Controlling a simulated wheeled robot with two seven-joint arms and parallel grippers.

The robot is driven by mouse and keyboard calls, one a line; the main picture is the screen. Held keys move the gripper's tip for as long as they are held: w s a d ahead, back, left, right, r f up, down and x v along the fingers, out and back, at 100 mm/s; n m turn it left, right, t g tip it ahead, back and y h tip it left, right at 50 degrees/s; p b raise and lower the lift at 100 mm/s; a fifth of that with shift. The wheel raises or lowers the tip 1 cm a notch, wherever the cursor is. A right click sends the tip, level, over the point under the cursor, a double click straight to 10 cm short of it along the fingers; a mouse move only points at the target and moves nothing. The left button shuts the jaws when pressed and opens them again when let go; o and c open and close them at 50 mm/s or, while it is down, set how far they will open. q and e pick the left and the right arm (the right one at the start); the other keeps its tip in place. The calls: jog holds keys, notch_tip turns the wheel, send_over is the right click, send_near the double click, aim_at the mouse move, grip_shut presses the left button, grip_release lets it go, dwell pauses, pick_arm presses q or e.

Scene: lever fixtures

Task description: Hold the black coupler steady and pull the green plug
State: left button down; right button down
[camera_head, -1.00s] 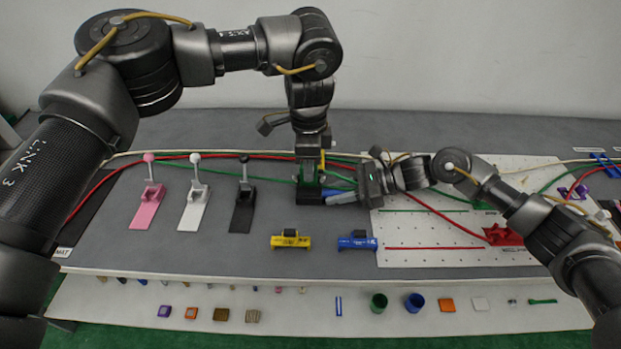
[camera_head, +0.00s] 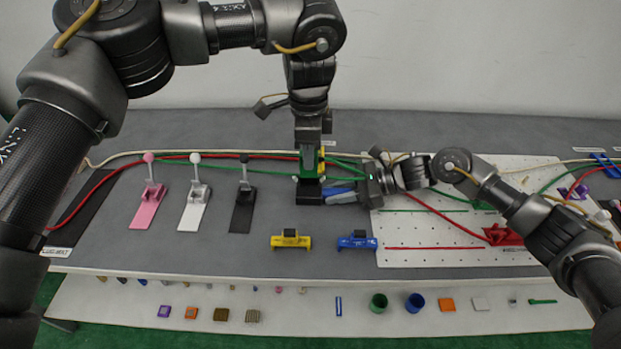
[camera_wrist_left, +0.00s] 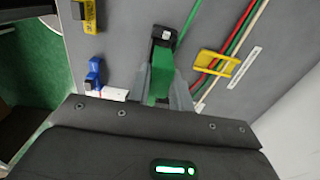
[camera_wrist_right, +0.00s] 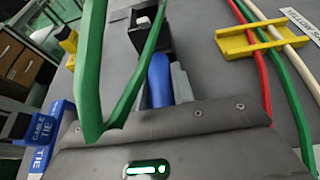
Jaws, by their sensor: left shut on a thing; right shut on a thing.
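The green plug (camera_head: 308,162) is between the fingers of my left gripper (camera_head: 309,174), which is shut on it. It also shows in the left wrist view (camera_wrist_left: 160,78). The black coupler (camera_head: 309,190) sits just below the plug on the grey bench; its dark box shows in the right wrist view (camera_wrist_right: 150,32). My right gripper (camera_head: 345,194) comes from the right, shut on the coupler's blue handle (camera_wrist_right: 159,80). I cannot tell whether the plug's lower end is still inside the coupler.
Pink, white and black lever fixtures (camera_head: 150,190) stand to the left. A yellow block (camera_head: 290,242) and a blue block (camera_head: 357,243) lie in front. Green, red and cream cables run behind through a yellow clip (camera_wrist_right: 250,40). A perforated white board (camera_head: 450,220) is at right.

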pick_arm(q)
jog(key=shift+r, duration=0.15)
jog(key=shift+r, duration=0.95)
pick_arm(e)
jog(key=c, duration=1.1)
grip_release()
jog(key=v, duration=1.2)
jog(key=shift+d, duration=0.1)
